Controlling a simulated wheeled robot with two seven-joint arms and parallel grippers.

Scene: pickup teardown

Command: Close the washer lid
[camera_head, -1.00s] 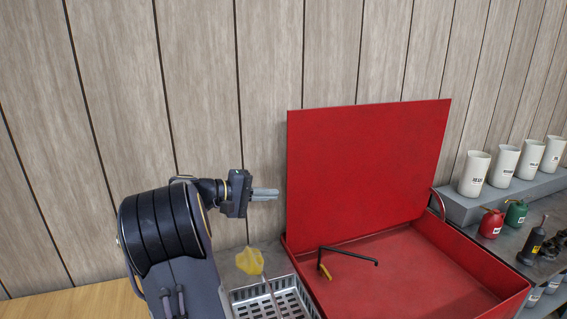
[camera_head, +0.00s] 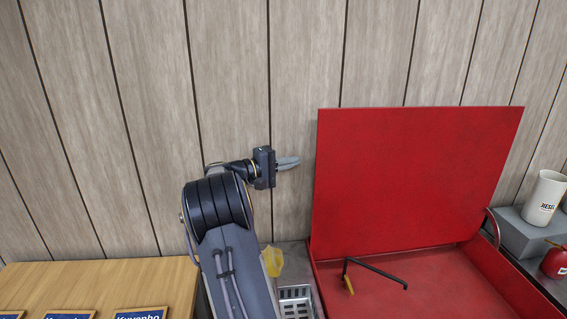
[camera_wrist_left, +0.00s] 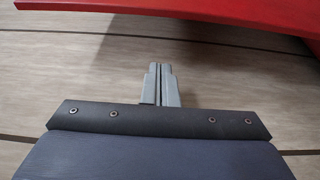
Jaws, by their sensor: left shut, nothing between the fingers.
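The washer is a red open box (camera_head: 487,262) at the right of the head view. Its red lid (camera_head: 415,175) stands raised at the back. My left gripper (camera_head: 288,163) is just left of the lid's left edge, at the height of its upper half. Its fingers are shut and empty and point right; a gap shows between them and the lid. In the left wrist view the shut fingers (camera_wrist_left: 160,84) point at a red panel (camera_wrist_left: 230,14) along the top, apart from it. A thin black bent rod with a yellow grip (camera_head: 349,285) is inside the washer. My right gripper is not in view.
A yellow object (camera_head: 272,261) and a grey slotted basket (camera_head: 297,294) are left of the washer, partly behind my arm. A wooden surface with signs (camera_head: 100,284) is at lower left. A white jug (camera_head: 544,198) and a red can (camera_head: 556,261) stand at right. Wood panelling is behind.

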